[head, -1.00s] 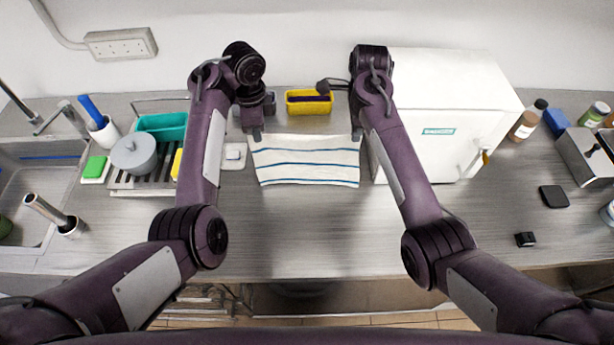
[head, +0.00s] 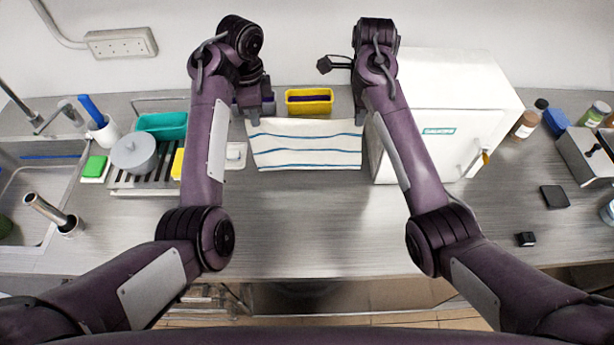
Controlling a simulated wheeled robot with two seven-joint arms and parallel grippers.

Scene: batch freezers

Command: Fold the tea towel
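The tea towel (head: 306,145) is white with several blue stripes. It is spread at the back middle of the steel counter, wider than it is deep. My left gripper (head: 253,119) is at its far left corner, and my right gripper (head: 359,118) is at its far right corner. Both seem shut on the towel's far edge, as the towel has moved along with them. The fingertips are small and partly hidden by my own wrists. I cannot tell whether the far edge is lifted off the counter.
A yellow tub (head: 309,102) stands just behind the towel. A white freezer box (head: 440,125) stands close on the right. A drying rack with a grey pot (head: 134,155) and a small white item (head: 236,155) are on the left. The counter (head: 310,225) in front of the towel is clear.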

